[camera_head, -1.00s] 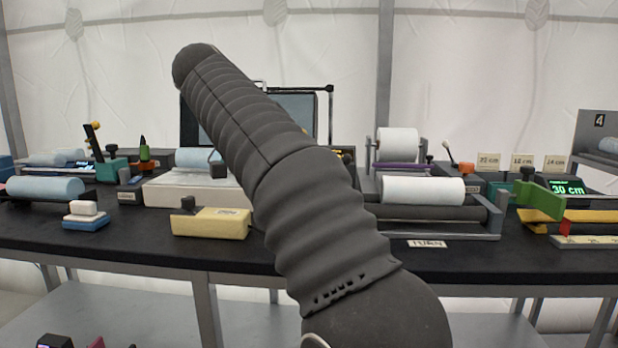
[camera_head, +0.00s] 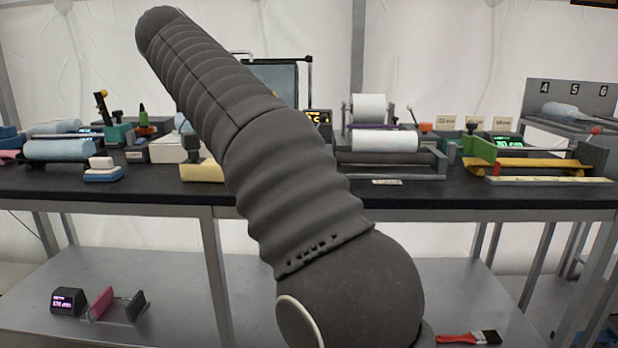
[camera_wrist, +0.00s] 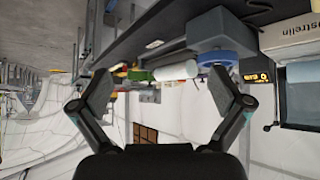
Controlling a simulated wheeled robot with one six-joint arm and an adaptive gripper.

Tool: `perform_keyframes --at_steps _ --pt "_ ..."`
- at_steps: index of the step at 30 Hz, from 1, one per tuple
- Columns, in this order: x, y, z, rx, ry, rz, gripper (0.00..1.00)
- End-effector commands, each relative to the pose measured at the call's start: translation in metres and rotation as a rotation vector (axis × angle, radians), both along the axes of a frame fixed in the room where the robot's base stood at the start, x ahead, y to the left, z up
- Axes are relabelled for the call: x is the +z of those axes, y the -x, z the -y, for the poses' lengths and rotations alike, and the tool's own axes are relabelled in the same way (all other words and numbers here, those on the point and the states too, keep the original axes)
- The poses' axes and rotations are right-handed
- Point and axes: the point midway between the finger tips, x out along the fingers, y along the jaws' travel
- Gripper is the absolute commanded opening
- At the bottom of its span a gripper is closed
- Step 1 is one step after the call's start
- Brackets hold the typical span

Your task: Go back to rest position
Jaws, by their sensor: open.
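My gripper (camera_wrist: 160,112) shows in the wrist view with its two dark fingers spread wide apart and nothing between them. The wrist view is turned, with the black bench top and its objects along the top of the picture, beyond the fingers. In the head view my dark, ribbed arm rises from the lower middle toward the upper left and hides part of the bench. My gripper does not show in the head view.
A black bench (camera_head: 330,200) carries white rolls (camera_head: 385,141), a light-blue roll (camera_head: 60,149), a yellow block (camera_head: 203,171) and a green-and-yellow device (camera_head: 525,163). The grey lower shelf (camera_head: 160,285) holds a small display (camera_head: 68,301) and a red brush (camera_head: 468,338). White tent walls stand behind.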

Motion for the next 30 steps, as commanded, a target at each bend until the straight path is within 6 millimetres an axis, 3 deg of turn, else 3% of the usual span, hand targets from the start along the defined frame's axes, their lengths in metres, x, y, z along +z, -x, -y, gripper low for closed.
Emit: perform_keyframes --at_steps 8,15,21,26,30 --pt "-0.010 -0.021 -0.011 0.194 0.044 -0.069 1.00" --pt "-0.057 -0.038 -0.039 0.457 0.108 -0.216 1.00" --pt "-0.100 -0.036 -0.051 0.691 0.142 -0.342 1.00" --pt "-0.139 -0.022 -0.038 0.895 0.142 -0.444 1.00" --pt "-0.171 0.001 -0.011 1.044 0.114 -0.502 1.00"
